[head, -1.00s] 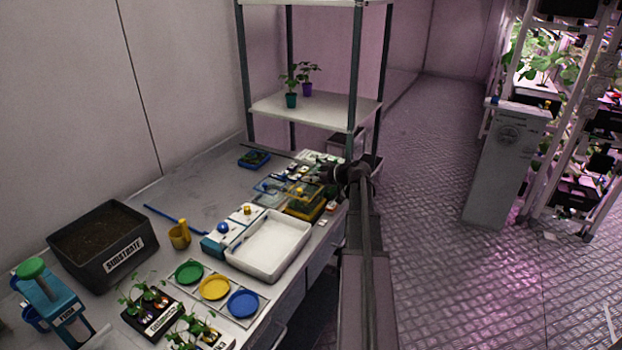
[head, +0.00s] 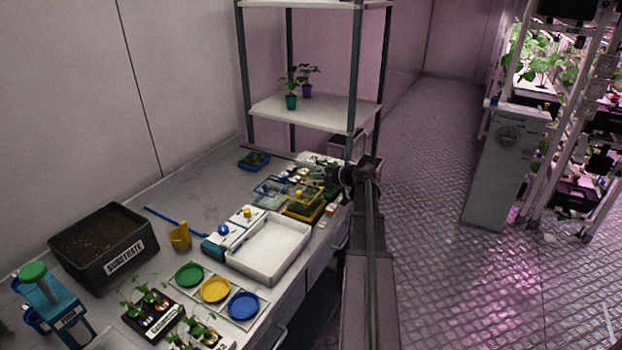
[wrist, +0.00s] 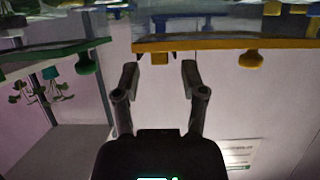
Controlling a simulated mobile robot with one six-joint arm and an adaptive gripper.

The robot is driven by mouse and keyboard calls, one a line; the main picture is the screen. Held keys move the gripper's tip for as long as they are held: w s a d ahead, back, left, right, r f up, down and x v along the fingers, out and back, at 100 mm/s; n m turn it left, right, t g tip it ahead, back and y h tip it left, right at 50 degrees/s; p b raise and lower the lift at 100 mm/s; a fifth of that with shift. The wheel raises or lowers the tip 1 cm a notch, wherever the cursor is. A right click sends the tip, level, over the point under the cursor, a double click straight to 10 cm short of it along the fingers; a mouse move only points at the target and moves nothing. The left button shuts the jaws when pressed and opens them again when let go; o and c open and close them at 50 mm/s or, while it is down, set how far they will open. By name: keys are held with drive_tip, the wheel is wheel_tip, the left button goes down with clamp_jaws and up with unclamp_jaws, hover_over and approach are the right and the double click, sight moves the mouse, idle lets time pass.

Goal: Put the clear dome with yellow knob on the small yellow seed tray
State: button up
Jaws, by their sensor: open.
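Clear covers and small trays stand close together at the far right end of the bench. A yellow tray (head: 304,212) sits at the right of this group, with a clear, yellow-topped cover (head: 300,192) showing over it. I cannot tell whether the cover rests on it. In the wrist view, which looks upside down, a yellow-edged panel (wrist: 220,44) has a yellow knob (wrist: 250,61) to the right of my fingers. My gripper (wrist: 169,75) is open and empty, its fingertips close to that panel. In the head view my gripper (head: 326,175) is beside the group.
A white basin (head: 268,247) stands nearer on the bench, with a dish holder (head: 215,290) in front. A green-edged panel (wrist: 55,50) with a green knob (wrist: 86,65) shows in the wrist view. The shelf rack (head: 315,111) rises behind. Open floor lies to the right.

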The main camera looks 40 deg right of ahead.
drive_tip(key=p+v, duration=0.3)
drive_tip(key=v, duration=0.7)
drive_tip(key=shift+r, duration=0.1)
drive_tip(key=shift+a, duration=0.15)
idle(1.2)
